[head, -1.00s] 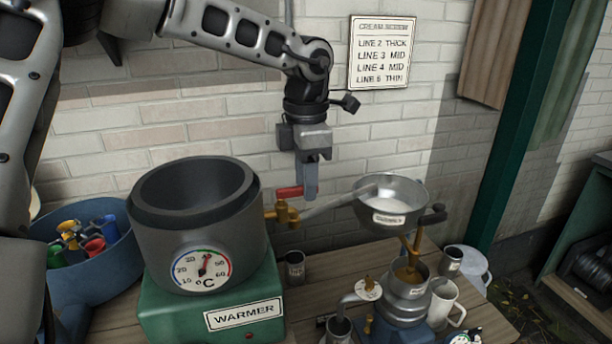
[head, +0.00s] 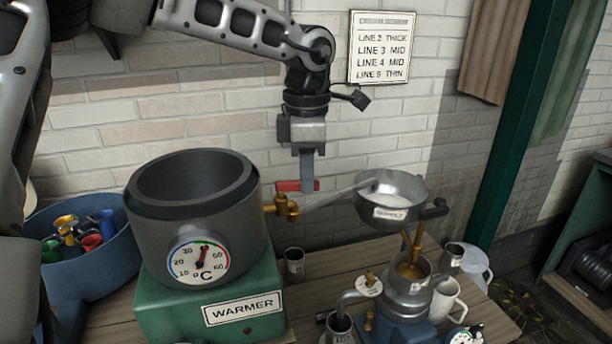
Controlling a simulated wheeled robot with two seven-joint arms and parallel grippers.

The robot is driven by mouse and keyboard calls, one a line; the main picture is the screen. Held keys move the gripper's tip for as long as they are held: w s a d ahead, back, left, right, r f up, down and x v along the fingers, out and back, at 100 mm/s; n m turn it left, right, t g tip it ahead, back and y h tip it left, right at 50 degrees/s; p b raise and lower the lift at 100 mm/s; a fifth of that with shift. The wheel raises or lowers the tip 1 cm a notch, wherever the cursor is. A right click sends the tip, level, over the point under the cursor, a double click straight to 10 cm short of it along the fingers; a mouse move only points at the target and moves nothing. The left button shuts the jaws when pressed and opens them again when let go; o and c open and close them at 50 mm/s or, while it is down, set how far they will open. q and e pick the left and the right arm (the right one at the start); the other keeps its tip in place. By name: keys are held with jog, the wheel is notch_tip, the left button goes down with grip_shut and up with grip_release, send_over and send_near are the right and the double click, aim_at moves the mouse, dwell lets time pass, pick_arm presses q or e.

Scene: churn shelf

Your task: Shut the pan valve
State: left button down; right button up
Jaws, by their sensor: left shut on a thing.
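The large dark grey pan (head: 150,237) sits on the green warmer (head: 165,312). The brass pan valve (head: 282,207) sticks out of the pan's right side, and its red handle (head: 290,186) lies roughly level above it. My left gripper (head: 307,184) reaches down from above and is shut on the red handle near its right end. The fingers hide part of the handle. A grey pipe or trough (head: 335,197) runs from beside the valve to the metal bowl (head: 413,212) at the right. I cannot tell whether anything flows from the valve. My right gripper is not in view.
A blue tub (head: 105,270) with several coloured pieces stands left of the warmer. A separator (head: 400,302) stands under the bowl, with mugs (head: 446,296) around it. A small dark cup (head: 293,265) stands right of the warmer. A brick wall is close behind.

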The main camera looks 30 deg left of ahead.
aim_at(286, 186)
pick_arm(q)
jog(key=s+m, duration=0.1)
jog(key=m, duration=0.3)
jog(key=s+m+b, duration=0.1)
jog(key=m, duration=0.3)
jog(key=s+m+b, duration=0.1)
jog(key=s+m, duration=0.1)
jog(key=m, duration=0.1)
jog(key=shift+s+d+r+m, duration=0.1)
jog(key=shift+d+m, duration=0.1)
jog(key=shift+m, duration=0.2)
jog(key=shift+s+a+m, duration=0.15)
jog(key=shift+s+m, duration=0.15)
jog(key=shift+m, duration=0.5)
jog(key=shift+s+a+m, duration=0.15)
jog(key=shift+s+m, duration=0.1)
jog(key=shift+m, duration=0.55)
jog(key=c, duration=1.5)
grip_release()
notch_tip(286, 186, up, 16)
jog(key=shift+p, duration=0.45)
